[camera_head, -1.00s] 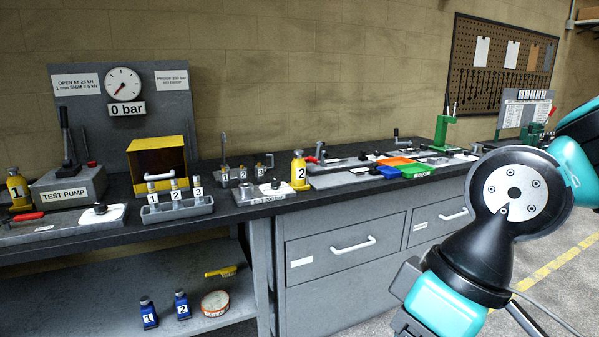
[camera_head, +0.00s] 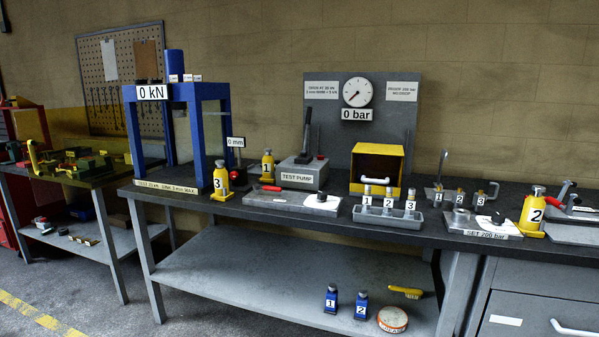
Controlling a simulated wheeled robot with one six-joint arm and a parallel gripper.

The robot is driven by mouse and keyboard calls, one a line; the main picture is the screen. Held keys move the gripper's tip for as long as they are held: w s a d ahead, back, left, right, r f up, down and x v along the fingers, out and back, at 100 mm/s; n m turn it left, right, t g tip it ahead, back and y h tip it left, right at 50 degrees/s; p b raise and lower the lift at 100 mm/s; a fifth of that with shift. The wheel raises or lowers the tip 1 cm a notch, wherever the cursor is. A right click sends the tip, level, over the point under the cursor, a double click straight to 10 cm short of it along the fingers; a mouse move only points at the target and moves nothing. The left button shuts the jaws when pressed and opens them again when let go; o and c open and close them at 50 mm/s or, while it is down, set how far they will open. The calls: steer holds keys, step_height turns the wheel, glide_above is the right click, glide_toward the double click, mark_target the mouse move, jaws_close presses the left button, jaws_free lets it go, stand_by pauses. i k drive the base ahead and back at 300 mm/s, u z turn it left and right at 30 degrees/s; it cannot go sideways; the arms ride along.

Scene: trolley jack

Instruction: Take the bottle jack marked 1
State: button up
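The yellow bottle jack marked 1 (camera_head: 267,167) stands upright on the dark bench top, between the blue press and the test pump. Two like it stand on the same bench: the yellow jack marked 3 (camera_head: 221,180) at the foot of the press, and the yellow jack marked 2 (camera_head: 532,212) at the right. My gripper is not in view.
The blue press (camera_head: 229,125) rises left of jack 1. The test pump (camera_head: 302,174) stands close on its right. A red-handled tool on a grey plate (camera_head: 290,201) lies in front. A second bench (camera_head: 60,170) is at the left. The floor ahead at left is clear.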

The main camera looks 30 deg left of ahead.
mark_target(268, 177)
steer(key=k, duration=1.65)
steer(key=u, duration=1.25)
steer(key=i, duration=4.75)
steer(key=z, duration=1.05)
steer(key=i, duration=0.35)
steer(key=z, duration=0.2)
